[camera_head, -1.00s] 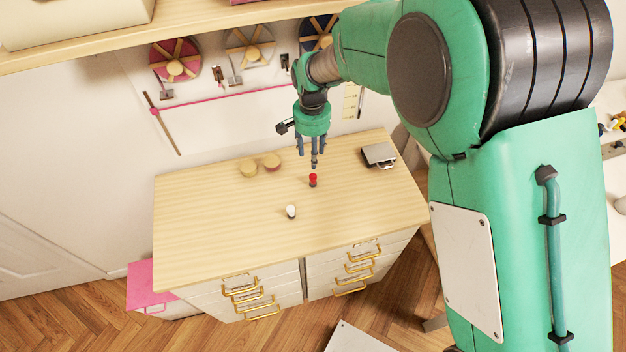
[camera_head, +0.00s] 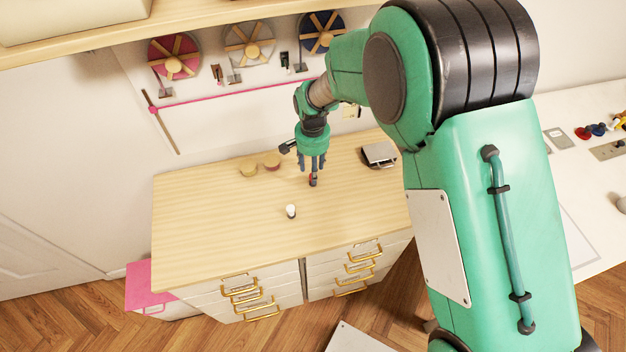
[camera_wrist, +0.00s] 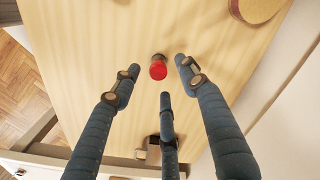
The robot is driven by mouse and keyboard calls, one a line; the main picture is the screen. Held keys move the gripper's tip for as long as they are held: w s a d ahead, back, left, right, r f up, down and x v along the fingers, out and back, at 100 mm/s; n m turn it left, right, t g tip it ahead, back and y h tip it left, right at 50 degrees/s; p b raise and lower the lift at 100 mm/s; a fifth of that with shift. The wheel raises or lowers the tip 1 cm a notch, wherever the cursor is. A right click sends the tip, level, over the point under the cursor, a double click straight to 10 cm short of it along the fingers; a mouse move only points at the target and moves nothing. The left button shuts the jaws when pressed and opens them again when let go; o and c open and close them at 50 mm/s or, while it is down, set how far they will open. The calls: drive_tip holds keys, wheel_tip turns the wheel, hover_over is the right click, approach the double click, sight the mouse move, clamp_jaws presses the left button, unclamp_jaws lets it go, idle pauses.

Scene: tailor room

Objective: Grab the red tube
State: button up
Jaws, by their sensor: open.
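The red tube (camera_wrist: 158,69) stands on the wooden cabinet top, seen from above in the wrist view between the spread fingers of my gripper (camera_wrist: 157,85). It looks upright, and I see a gap between it and each finger. In the head view my gripper (camera_head: 314,178) points down over the cabinet top (camera_head: 220,215), with its fingers around the red tube (camera_head: 311,179), which they mostly hide. The fingers are open and hold nothing.
A white-topped small tube (camera_head: 291,211) stands nearer the front. Two round wooden pieces (camera_head: 260,164) lie at the back. A silver box-like item (camera_head: 379,154) lies to the right. The wall with hanging reels (camera_head: 248,45) is behind; the left of the top is clear.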

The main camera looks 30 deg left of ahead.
idle(0.3)
drive_tip(key=shift+d+f+b, duration=0.1)
drive_tip(key=shift+f+b, duration=0.35)
drive_tip(key=shift+f, duration=2.15)
clamp_jaws()
